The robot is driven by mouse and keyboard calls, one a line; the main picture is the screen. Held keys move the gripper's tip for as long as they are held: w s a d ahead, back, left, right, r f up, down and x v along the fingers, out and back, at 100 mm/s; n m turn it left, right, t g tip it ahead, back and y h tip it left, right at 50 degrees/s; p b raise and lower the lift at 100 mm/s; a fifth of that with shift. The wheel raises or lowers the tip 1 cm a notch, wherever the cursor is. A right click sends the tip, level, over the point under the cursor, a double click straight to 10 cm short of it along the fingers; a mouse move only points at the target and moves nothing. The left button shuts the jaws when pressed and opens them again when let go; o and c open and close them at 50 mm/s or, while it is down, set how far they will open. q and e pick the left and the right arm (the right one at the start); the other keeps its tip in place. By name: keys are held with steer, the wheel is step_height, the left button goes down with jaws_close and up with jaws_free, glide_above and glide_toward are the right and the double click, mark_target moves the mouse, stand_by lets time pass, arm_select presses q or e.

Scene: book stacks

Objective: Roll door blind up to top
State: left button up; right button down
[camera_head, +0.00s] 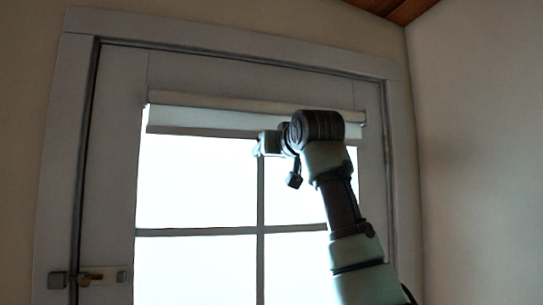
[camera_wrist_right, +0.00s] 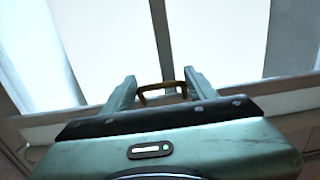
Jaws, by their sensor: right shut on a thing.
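The white door blind (camera_head: 190,118) is a short strip at the top of the door's window, below its roller. Its lower edge is close under the roller, and most of the glass is uncovered. My right gripper (camera_wrist_right: 160,77) has its two fingers at either end of a small brown handle (camera_wrist_right: 162,87) and is shut on it. The pale rail (camera_wrist_right: 45,128) by the handle crosses the right wrist view. In the head view my right arm reaches up in front of the blind's right half and hides part of it. My left gripper is not in view.
The white door (camera_head: 112,180) is shut in its frame (camera_head: 58,160), with a brass lever handle (camera_head: 100,276) at lower left. The window pane (camera_head: 195,180) has dark crossing bars. A plain wall (camera_head: 475,170) stands close on the right.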

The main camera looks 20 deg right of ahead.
steer(key=shift+d+r, duration=0.1)
steer(key=c, duration=0.7)
jaws_free()
steer(key=shift+c, duration=0.2)
steer(key=shift+d, duration=0.1)
steer(key=s+b, duration=0.5)
steer(key=s, duration=0.3)
steer(key=shift+w+d, duration=0.1)
steer(key=shift+w, duration=0.05)
